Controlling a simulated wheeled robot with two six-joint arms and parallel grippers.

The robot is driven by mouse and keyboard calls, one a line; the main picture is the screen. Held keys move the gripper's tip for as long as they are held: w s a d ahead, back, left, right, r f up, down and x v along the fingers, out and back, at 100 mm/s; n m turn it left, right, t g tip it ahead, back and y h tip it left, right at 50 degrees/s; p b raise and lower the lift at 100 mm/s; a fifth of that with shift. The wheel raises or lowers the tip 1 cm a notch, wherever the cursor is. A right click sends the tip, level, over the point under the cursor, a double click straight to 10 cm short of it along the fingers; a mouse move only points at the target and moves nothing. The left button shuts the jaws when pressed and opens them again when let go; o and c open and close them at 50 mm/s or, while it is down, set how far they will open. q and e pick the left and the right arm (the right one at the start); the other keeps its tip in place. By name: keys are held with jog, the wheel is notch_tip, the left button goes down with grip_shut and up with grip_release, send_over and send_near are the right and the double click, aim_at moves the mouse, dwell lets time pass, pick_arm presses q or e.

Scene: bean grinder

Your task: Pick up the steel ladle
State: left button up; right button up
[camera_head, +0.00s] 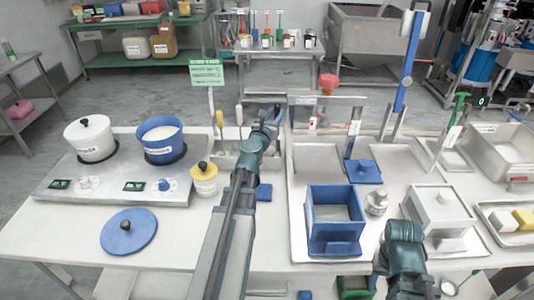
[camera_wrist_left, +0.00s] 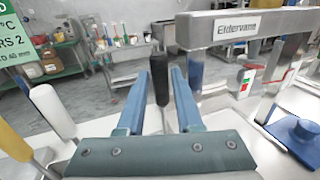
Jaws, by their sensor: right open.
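In the left wrist view, an upright black handle (camera_wrist_left: 160,78) on a thin metal shaft stands between my left fingers; I take it for the steel ladle. Its lower end is hidden behind my gripper. My left gripper (camera_wrist_left: 156,84) is open, with a finger on each side of the handle and gaps showing. In the head view my left gripper (camera_head: 265,108) reaches over the back of the table, and the ladle is hard to make out there. My right gripper (camera_head: 405,232) is at the lower right, by the white-lidded box, away from the ladle; its fingers are hard to make out.
A white-handled utensil (camera_wrist_left: 52,110) and a yellow-handled one (camera_wrist_left: 14,138) stand left of my left gripper. A labelled grey bar (camera_wrist_left: 235,27) is close on its right. In the head view, a hob (camera_head: 110,188) carries white and blue pots, and a blue bin (camera_head: 336,240) stands between my arms.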

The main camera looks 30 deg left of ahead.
pick_arm(q)
grip_shut()
notch_tip(320, 180, up, 10)
jog(key=p, duration=1)
